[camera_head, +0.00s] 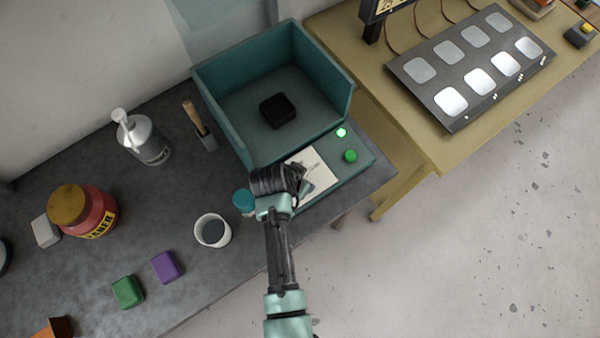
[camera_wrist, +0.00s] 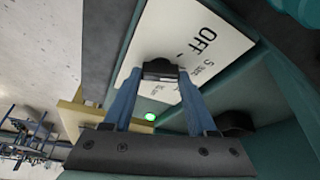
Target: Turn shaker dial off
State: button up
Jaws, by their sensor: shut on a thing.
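The shaker (camera_head: 205,80) is a teal open-topped box on the dark bench, with a control panel along its front. A white label plate (camera_head: 318,165) lies on that panel; in the wrist view the plate (camera_wrist: 190,30) reads OFF, with smaller print below. My gripper (camera_wrist: 160,80) is shut on a small black dial (camera_wrist: 160,68), one blue finger on each side. The dial's pointer direction cannot be told. In the head view my gripper (camera_head: 301,183) is over the plate and hides the dial. A green lamp (camera_head: 341,132) is lit beside a green button (camera_head: 350,156).
A black square cup (camera_head: 278,110) sits inside the shaker. A teal-lidded thing (camera_head: 243,200) and a white cup (camera_head: 212,231) stand close left of my gripper. A wooden table (camera_head: 440,150) adjoins at right. A bottle, a red jar and blocks are farther left.

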jog(key=n, duration=0.1)
jog(key=n+y+p, duration=0.1)
jog(key=n, duration=0.1)
jog(key=shift+d+n, duration=0.2)
jog(key=shift+n, duration=0.1)
jog(key=n+y, duration=0.2)
jog(key=n, duration=0.3)
jog(key=shift+p, duration=0.4)
jog(key=shift+s+f, duration=0.1)
jog(key=o, duration=1.4)
jog(key=shift+c, duration=0.2)
